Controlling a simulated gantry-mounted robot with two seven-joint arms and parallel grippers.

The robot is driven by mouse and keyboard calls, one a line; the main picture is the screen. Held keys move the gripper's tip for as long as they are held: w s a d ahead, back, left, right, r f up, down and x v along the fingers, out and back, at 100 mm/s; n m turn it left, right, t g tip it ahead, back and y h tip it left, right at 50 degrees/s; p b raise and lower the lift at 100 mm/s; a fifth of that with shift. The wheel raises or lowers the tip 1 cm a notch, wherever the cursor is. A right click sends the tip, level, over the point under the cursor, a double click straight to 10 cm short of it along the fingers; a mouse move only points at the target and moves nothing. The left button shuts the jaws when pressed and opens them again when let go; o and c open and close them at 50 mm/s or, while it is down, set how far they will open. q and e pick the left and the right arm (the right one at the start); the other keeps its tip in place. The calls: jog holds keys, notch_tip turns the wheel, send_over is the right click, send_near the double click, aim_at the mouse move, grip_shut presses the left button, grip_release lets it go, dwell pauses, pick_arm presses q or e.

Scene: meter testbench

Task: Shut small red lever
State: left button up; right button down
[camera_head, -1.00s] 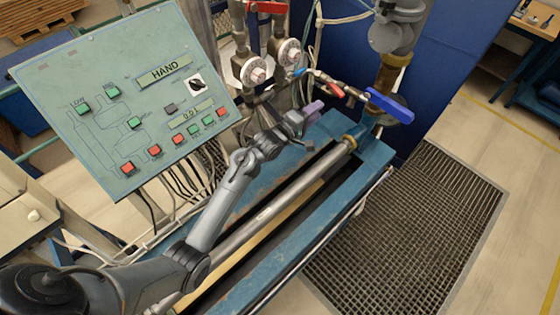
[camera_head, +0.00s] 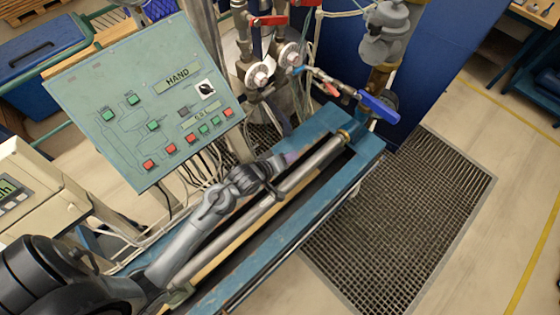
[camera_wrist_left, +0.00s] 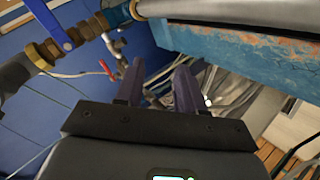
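The small red lever (camera_head: 333,92) sits on the thin pipe between the gauges and the large blue lever (camera_head: 378,107) in the head view. In the left wrist view a red lever (camera_wrist_left: 105,68) shows beyond and left of the fingers. My left gripper (camera_head: 288,157) is low over the blue bench frame, clearly apart from the lever and below it in the picture. In the wrist view its two dark purple fingers (camera_wrist_left: 158,86) stand apart with nothing between them. My right gripper is not in view.
Larger red levers (camera_head: 268,20) sit above the two round white dials (camera_head: 258,76). The green control panel (camera_head: 145,100) stands left of my arm. The blue bench frame (camera_head: 325,121) and long metal pipe (camera_head: 315,165) lie close to the gripper. The floor grating (camera_head: 400,220) is clear.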

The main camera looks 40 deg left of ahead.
pick_arm(q)
jog(key=shift+s+d+r+m+g+p, duration=0.15)
jog(key=shift+s+m+p, duration=0.1)
jog(key=shift+s, duration=0.35)
jog(key=shift+s+a+r+m+g+p, duration=0.1)
jog(key=shift+s+m+p, duration=0.1)
jog(key=shift+s, duration=0.45)
jog(key=shift+s+d+r+m+g+p, duration=0.15)
jog(key=shift+s+m, duration=0.1)
jog(key=shift+s, duration=0.35)
